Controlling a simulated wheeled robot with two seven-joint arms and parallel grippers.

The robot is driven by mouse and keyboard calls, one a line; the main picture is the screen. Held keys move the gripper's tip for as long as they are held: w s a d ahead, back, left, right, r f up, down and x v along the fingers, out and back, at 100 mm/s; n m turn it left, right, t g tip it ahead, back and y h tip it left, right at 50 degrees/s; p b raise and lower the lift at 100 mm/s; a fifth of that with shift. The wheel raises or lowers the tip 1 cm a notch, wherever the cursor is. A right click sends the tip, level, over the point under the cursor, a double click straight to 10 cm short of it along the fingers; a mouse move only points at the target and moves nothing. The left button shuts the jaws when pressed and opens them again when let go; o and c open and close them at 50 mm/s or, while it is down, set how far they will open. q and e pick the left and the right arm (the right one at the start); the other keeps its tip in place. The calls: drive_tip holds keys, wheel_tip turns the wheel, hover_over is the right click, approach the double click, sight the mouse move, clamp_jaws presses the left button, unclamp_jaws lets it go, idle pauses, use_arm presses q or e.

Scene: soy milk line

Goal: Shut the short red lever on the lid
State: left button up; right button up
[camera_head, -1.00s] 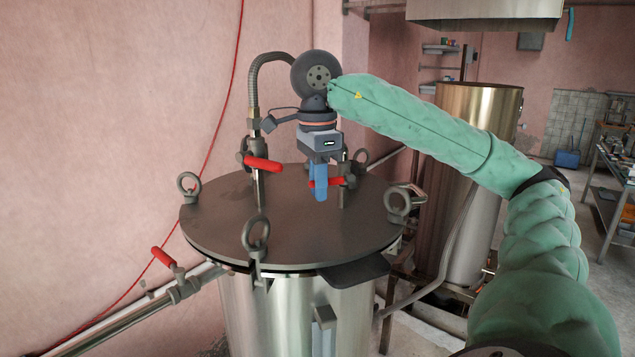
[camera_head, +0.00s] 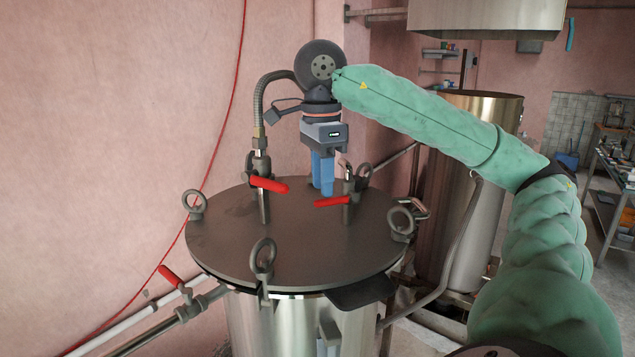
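Two red levers sit on valves on the round dark lid (camera_head: 225,238). The left red lever (camera_head: 269,184) points right, tilted slightly down. The right red lever (camera_head: 332,202) points left from its valve and lies nearly level. I cannot tell for certain which of them is the short one. My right gripper (camera_head: 323,192) points down, with its blue fingertips just above or behind the right red lever, and holds nothing that I can see. The fingers overlap in this view, so their gap is unclear. My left gripper is not in view.
Ring bolts (camera_head: 263,257) stand around the lid's edge. A flexible metal hose (camera_head: 259,100) rises from the left valve. A third red lever (camera_head: 170,275) is on a pipe left of the vessel. A tall steel tank (camera_head: 455,200) stands behind my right arm.

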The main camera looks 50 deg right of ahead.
drive_tip(key=shift+r+p, duration=0.5)
drive_tip(key=shift+r, duration=0.65)
